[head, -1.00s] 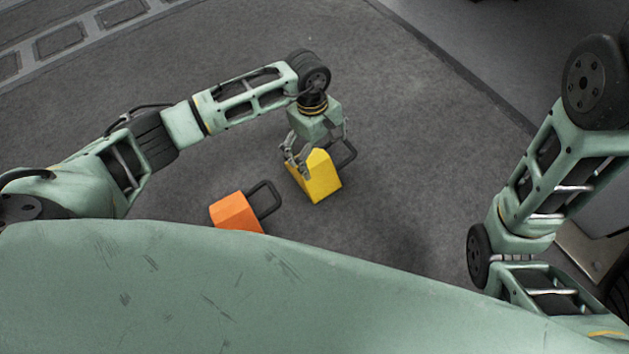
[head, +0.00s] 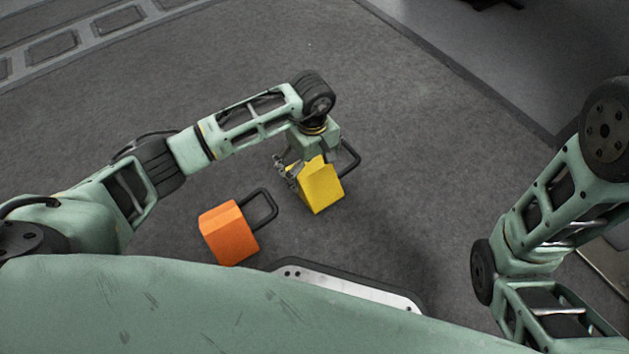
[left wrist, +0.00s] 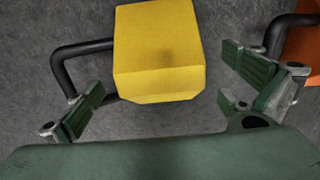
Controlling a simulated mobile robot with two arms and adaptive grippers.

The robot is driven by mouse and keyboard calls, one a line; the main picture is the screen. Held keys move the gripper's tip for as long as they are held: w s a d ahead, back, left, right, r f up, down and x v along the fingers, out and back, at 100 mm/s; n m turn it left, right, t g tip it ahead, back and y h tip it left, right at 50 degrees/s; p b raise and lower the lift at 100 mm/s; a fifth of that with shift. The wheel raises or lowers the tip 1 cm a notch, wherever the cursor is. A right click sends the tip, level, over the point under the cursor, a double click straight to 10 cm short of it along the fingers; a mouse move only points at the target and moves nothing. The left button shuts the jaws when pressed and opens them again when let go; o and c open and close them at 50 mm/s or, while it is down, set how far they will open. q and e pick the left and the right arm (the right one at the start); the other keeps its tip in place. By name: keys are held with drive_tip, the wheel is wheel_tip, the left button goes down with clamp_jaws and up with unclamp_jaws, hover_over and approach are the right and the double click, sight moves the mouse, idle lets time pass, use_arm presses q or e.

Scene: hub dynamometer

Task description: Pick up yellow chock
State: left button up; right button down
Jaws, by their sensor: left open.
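The yellow chock (head: 321,186) sits on the grey floor, with a black loop handle on its right side in the head view. My left gripper (head: 294,172) is over its far side in the head view, and its open fingers partly hide it. In the left wrist view the yellow chock (left wrist: 159,55) shows between the open fingers of the left gripper (left wrist: 165,95), with a gap on both sides. Its handle (left wrist: 75,60) lies on the left there, by the left finger. My right arm shows at the right, but its gripper is out of view.
An orange chock (head: 229,233) with a black handle lies on the floor to the near left of the yellow one. It also shows at the left wrist view's right edge (left wrist: 305,50). The floor (head: 400,150) right of the yellow chock is clear.

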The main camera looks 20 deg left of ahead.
use_arm(q)
drive_tip(key=shift+f, duration=0.55)
drive_tip(key=shift+r, duration=0.15)
drive_tip(key=shift+c, duration=0.3)
drive_tip(key=c, duration=1.8)
drive_tip(key=shift+c, duration=1.1)
drive_tip(key=shift+r, duration=0.15)
